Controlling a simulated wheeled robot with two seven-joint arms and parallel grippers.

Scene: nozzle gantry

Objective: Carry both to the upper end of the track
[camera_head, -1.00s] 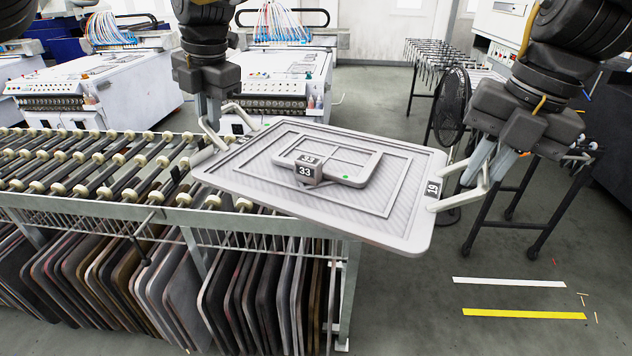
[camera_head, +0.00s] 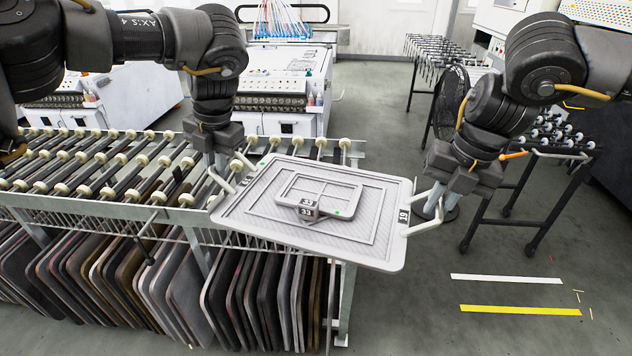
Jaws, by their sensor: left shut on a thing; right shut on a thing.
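A large flat grey tray (camera_head: 375,255), labelled 19 on its right side, is held in the air just right of the roller track (camera_head: 110,172). A smaller grey frame (camera_head: 340,189) labelled 33, with a green dot, lies on its middle. My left gripper (camera_head: 226,178) is shut on the tray's left handle. My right gripper (camera_head: 430,208) is shut on its right handle (camera_head: 420,228). The tray tilts a little in the picture, its right side lower. It covers part of the track's right end, and I cannot tell whether it touches the track.
Several dark boards (camera_head: 160,290) stand upright in a rack under the track. A black fan (camera_head: 450,105) and a black-legged stand (camera_head: 530,190) are behind my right gripper. White machines (camera_head: 285,75) stand at the back.

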